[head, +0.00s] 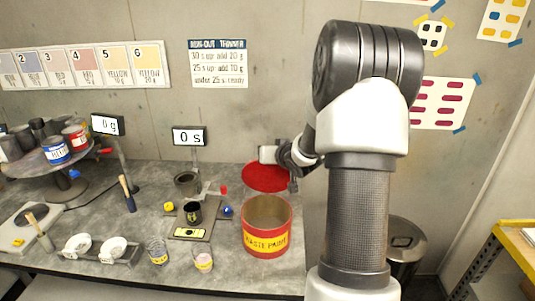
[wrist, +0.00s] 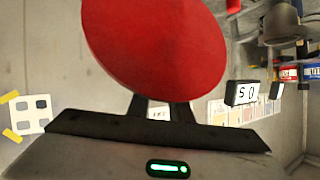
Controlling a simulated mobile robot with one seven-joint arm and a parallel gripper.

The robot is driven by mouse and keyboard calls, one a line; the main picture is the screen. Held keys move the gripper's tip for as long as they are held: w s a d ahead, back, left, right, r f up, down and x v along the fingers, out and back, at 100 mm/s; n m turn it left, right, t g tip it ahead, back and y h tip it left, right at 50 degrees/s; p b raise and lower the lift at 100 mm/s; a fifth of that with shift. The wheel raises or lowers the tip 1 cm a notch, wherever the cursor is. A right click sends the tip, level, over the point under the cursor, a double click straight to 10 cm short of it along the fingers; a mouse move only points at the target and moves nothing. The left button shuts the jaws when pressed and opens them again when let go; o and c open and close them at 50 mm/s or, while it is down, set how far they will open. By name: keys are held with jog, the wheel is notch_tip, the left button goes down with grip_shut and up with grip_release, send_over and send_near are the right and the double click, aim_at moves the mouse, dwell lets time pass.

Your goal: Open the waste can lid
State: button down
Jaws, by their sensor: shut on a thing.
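The waste can (head: 267,243) is a red can with a yellow "WASTE PAINT" label, standing on the bench. Its top is uncovered and its inside shows. Its round red lid (head: 266,177) is behind and above the can, apart from the visible rim. In the wrist view the lid (wrist: 155,45) fills the upper middle, just beyond my gripper's dark fingers. My gripper (wrist: 163,108) is shut on the lid near its edge; the exact contact is partly hidden. In the head view the hand is beside the lid's far edge. I cannot tell whether a hinge joins lid and can.
Left of the can are a scale with a black cup (head: 193,212), small cups (head: 203,260) and a grey pot (head: 187,182). A timer display (head: 189,136) stands behind them. A turntable with paint tins (head: 57,150) is far left. A dark bin (head: 405,245) stands at right.

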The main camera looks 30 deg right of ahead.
jog(key=shift+s+d+f+g, duration=0.15)
jog(key=shift+s+f, duration=0.05)
jog(key=shift+f, duration=0.35)
jog(key=shift+s+d+f+g, duration=0.15)
jog(key=shift+s+f, duration=0.05)
jog(key=shift+f, duration=0.3)
jog(key=c, duration=1.5)
grip_release()
jog(key=shift+d, duration=0.1)
jog(key=shift+o, duration=0.2)
jog(key=shift+w, duration=0.2)
jog(key=shift+r, duration=0.15)
jog(key=p+v, duration=0.2)
jog(key=v, duration=1.5)
jog(key=shift+s, duration=0.1)
